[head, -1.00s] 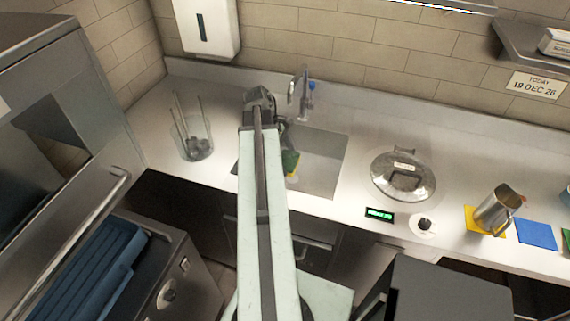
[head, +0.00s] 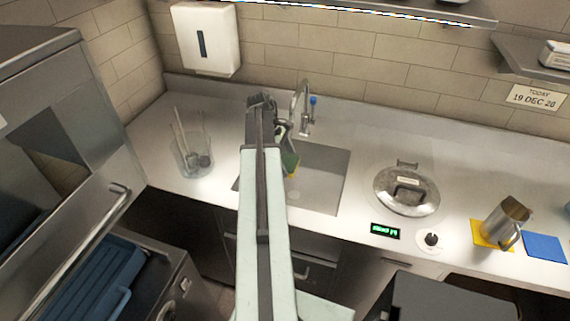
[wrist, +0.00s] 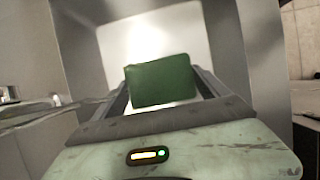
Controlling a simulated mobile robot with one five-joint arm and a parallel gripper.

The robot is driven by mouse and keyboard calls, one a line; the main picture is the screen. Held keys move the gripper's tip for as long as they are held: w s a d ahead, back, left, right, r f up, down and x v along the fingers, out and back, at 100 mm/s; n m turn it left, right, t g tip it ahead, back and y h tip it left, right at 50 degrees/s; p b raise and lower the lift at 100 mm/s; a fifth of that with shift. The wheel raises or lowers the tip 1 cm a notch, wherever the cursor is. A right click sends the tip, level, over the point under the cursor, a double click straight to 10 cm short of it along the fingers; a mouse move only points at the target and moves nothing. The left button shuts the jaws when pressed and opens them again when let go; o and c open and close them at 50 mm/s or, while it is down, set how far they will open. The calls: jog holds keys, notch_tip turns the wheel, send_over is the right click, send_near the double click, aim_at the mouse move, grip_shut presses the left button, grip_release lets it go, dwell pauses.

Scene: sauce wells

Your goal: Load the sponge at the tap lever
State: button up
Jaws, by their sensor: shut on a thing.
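My gripper (wrist: 162,92) is shut on the sponge (wrist: 162,82), whose green face shows in the wrist view. In the head view the sponge (head: 290,164) shows green with a yellow edge. It hangs over the left part of the sink (head: 322,182); its height above the basin is hard to tell. My arm hides part of the gripper and the sink's left side. The sponge is in front of the tap and apart from the lever.
A clear container (head: 190,155) with utensils stands left of the sink. A lidded pot (head: 407,191) is to its right, with a green display (head: 385,230) and a knob (head: 431,240). A metal jug (head: 507,220) stands farther right. A dispenser (head: 206,40) hangs on the wall.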

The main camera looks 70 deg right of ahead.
dwell(0.4)
jog(key=s+a, duration=0.3)
jog(key=a, duration=0.4)
jog(key=shift+a, duration=0.2)
jog(key=shift+s, duration=0.1)
dwell(1.3)
